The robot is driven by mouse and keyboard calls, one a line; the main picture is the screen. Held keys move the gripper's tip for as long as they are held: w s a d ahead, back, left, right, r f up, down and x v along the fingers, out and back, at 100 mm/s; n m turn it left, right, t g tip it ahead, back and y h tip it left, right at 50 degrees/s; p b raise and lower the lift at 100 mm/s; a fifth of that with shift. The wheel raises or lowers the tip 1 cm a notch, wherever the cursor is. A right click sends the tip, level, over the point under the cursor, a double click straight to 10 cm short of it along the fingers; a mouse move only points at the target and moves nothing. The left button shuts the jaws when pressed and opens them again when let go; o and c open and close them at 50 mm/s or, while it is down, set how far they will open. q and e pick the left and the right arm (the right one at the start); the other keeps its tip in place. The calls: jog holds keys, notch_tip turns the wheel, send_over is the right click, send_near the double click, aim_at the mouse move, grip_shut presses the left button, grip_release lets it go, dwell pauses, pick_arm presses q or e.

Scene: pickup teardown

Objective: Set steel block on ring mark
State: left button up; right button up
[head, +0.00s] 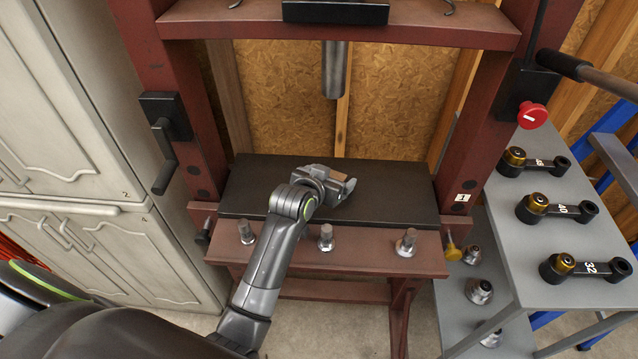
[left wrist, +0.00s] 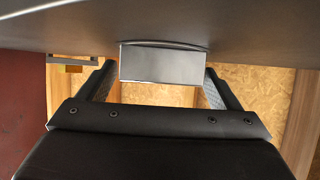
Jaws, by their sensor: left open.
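The steel block (left wrist: 163,65) is a plain grey box in the left wrist view, where the picture is upside down. It rests against the black press plate (head: 390,200). A thin curved line at its base may be part of the ring mark; the rest of any ring is hidden. My left gripper (head: 338,184) is open, low over the middle of the plate. In the left wrist view its two fingers stand on either side of the block with gaps. In the head view the gripper mostly covers the block. My right gripper is not in view.
The red press frame (head: 465,150) stands on both sides, and its ram (head: 335,70) hangs above the plate. Several bolts stand on the front beam (head: 350,255). A grey shelf (head: 525,245) with numbered black parts is at right. A cabinet (head: 75,150) is at left.

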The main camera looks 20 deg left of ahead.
pick_arm(q)
jog(key=v, duration=1.1)
dwell(0.3)
